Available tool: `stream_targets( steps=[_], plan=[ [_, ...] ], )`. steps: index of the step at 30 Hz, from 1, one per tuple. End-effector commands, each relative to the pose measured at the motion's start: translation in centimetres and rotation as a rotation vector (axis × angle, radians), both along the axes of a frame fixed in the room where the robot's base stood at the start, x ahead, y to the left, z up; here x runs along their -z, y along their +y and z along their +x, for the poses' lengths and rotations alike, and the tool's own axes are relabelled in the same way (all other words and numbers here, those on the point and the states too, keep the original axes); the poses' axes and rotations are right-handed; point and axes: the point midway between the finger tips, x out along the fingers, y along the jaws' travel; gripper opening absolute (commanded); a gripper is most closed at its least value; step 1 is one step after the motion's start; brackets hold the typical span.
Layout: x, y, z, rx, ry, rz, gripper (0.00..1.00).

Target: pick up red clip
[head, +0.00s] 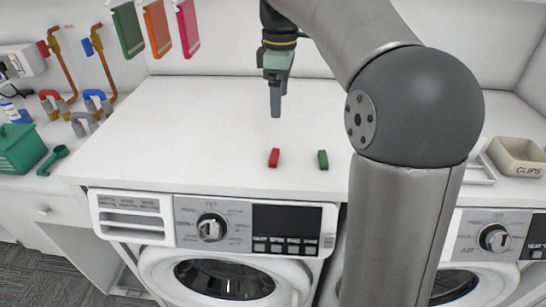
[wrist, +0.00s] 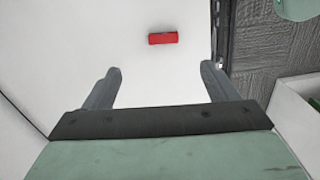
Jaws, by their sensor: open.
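The red clip (head: 274,158) lies on the white worktop above the left washing machine, near the front edge. In the wrist view the red clip (wrist: 162,38) lies beyond the fingertips, roughly centred between them. My gripper (head: 276,112) points down above the worktop, behind the clip in the head view, and touches nothing. The wrist view shows my gripper (wrist: 160,80) with its two fingers wide apart and nothing between them.
A green clip (head: 323,160) lies right of the red one. A beige bin marked CLIPS (head: 518,157) stands far right. A green box (head: 20,148) and a green scoop (head: 54,160) are at left, near pipes and taps. The worktop's left part is clear.

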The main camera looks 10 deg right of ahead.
Motion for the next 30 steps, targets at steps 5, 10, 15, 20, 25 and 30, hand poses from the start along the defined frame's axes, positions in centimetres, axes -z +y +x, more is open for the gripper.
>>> stream_targets(
  steps=[5,10,15,20,25,30],
  plan=[
    [4.0,0.1,-0.2,0.002,0.004,-0.001,0.80],
    [7.6,0.1,-0.1,0.003,0.002,0.000,0.80],
    [9.8,0.1,-0.1,0.004,-0.001,0.000,0.80],
    [10.6,0.2,-0.1,0.004,-0.002,-0.001,0.80],
    [12.9,1.0,-0.3,0.001,0.001,-0.001,0.80],
    [15.1,1.1,-0.2,0.004,-0.001,0.000,0.80]
  ],
)
